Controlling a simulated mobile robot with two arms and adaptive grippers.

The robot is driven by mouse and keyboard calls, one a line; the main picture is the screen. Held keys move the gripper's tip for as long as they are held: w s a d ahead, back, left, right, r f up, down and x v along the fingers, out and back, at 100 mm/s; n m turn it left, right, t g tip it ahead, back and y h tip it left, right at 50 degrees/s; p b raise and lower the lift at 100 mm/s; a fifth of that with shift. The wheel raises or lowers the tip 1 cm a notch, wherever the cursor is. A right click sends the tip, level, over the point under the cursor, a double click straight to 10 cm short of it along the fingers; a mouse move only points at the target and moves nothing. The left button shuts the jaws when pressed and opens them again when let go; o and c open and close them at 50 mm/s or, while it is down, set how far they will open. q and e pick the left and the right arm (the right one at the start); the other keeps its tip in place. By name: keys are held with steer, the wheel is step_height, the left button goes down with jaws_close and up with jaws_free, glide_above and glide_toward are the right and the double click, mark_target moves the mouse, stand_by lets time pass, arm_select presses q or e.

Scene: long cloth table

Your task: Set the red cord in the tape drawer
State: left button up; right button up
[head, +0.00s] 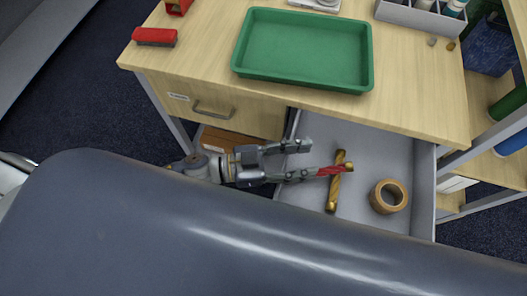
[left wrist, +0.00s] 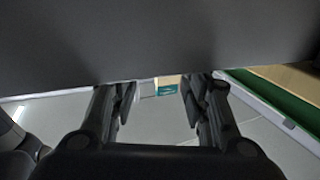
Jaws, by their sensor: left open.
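The open tape drawer (head: 369,149) is a grey tray pulled out under the tabletop. The red cord (head: 328,171), a short twisted piece, shows over the drawer in the head view. Its left end is at the tip of my lower finger, and its right part crosses a gold twisted piece (head: 334,191). I cannot tell whether the cord touches the finger. My left gripper (head: 310,160) is open over the drawer's left part. In the left wrist view its two fingers (left wrist: 157,100) stand apart, with no cord visible between them. My right gripper is not in view.
A tan tape roll (head: 376,199) lies in the drawer, right of the gold piece. A closed drawer front (head: 240,113) is to the left. On the tabletop (head: 420,95) stand a green tray (head: 303,84), a red stapler-like block (head: 154,37) and a grey organiser (head: 408,17).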

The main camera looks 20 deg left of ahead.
arm_select(q)
steer(key=b+v, duration=0.2)
steer(key=v, duration=1)
steer(key=shift+r, duration=0.45)
